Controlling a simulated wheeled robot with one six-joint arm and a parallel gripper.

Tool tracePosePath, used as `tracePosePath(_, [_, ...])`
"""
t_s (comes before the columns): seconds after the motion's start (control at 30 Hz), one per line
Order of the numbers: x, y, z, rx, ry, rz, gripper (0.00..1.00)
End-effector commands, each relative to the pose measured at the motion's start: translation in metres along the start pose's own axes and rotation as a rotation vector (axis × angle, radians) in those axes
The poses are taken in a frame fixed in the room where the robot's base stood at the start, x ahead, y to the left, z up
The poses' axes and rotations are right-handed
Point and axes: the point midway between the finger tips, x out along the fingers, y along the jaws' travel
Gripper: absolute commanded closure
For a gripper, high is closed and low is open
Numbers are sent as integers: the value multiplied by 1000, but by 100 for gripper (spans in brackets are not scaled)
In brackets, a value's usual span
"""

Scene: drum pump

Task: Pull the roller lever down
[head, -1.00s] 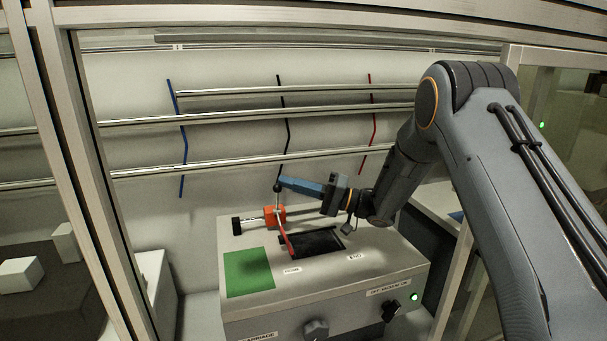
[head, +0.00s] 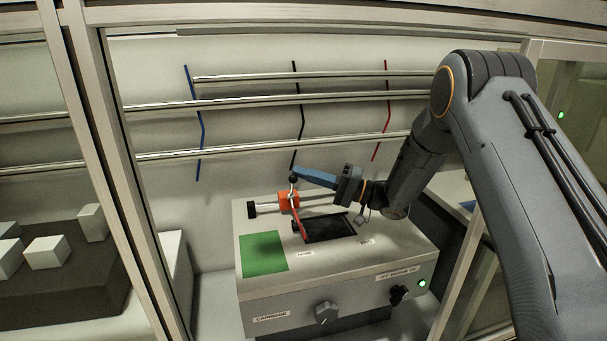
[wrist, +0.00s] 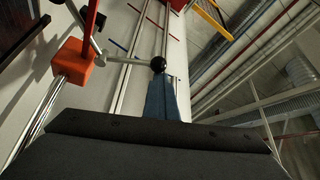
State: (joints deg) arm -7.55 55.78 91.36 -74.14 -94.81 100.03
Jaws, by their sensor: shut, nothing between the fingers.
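The lever is a thin metal rod with a black ball knob (head: 293,179), rising from an orange-red block (head: 289,202) on a rail across the grey machine's top (head: 310,262). A red arm (head: 301,226) slopes from the block toward a black plate. In the wrist view the knob (wrist: 158,64) sits right at the fingertips, with the block (wrist: 85,62) to the left. My gripper (head: 296,171) has blue fingers closed together, their tips at the knob's upper side. They hold nothing; whether they touch the knob I cannot tell. The gripper also shows in the wrist view (wrist: 161,80).
A green square (head: 263,254) and a black plate (head: 332,228) lie on the machine's top. Dark knobs (head: 326,312) project from its front. Metal bars (head: 270,102) cross the back wall behind. Frame posts (head: 120,160) stand at the left.

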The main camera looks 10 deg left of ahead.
Motion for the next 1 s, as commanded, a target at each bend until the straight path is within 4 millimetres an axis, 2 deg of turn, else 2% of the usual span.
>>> tracePosePath(0.03, [-5,5,6,13,-8,6,100])
tracePosePath(0.33, [-52,2,3,9,-1,4,100])
tracePosePath(0.5, [-71,1,2,4,-1,2,100])
tracePosePath(1.0, [-77,0,0,1,-1,0,100])
